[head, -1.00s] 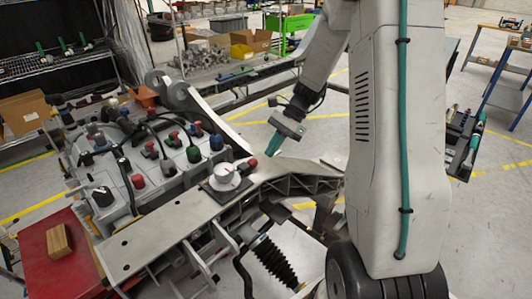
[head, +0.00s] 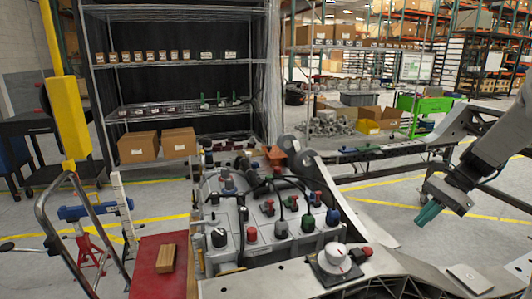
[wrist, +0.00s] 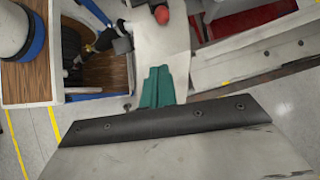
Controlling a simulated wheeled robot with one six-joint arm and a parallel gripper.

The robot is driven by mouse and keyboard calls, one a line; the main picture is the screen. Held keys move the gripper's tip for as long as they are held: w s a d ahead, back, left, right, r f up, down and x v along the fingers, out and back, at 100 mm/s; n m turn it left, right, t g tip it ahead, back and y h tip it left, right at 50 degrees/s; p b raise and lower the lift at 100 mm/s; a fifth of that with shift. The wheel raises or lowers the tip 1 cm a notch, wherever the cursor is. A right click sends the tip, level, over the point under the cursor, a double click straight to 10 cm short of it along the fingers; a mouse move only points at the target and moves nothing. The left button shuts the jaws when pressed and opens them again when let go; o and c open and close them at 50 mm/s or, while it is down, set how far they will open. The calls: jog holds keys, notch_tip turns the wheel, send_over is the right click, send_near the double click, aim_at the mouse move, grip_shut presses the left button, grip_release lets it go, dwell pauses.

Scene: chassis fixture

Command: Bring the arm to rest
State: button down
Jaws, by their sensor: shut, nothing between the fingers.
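My gripper (head: 429,213) shows at the right of the head view, its teal fingers pointing down and left. It hangs above and to the right of the metal chassis fixture (head: 283,286), apart from it in the picture. The fingers are together with nothing between them. In the wrist view the teal fingers (wrist: 157,88) lie side by side in front of the dark mounting bar, over a pale metal surface. Most of my arm is cut off by the right edge of the head view.
A white round knob on a dark plate (head: 333,260) sits on the fixture, left of my gripper. Cables and connectors crowd the grey block (head: 250,215). A wooden block (head: 167,258) lies on a red surface (head: 150,280). Shelving (head: 180,65) stands behind. Open floor lies beyond the fixture.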

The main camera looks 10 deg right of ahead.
jog(key=s+a+r+n+h, duration=0.3)
jog(key=s+a+r+n, duration=0.1)
jog(key=s+a+n, duration=0.4)
jog(key=s+a+r+n+t+h, duration=0.1)
jog(key=s+a+r+n+h, duration=0.3)
jog(key=s+a+n, duration=0.4)
jog(key=shift+s+a+r+n+t+h, duration=0.4)
jog(key=shift+s+a, duration=1.75)
jog(key=shift+s, duration=2.65)
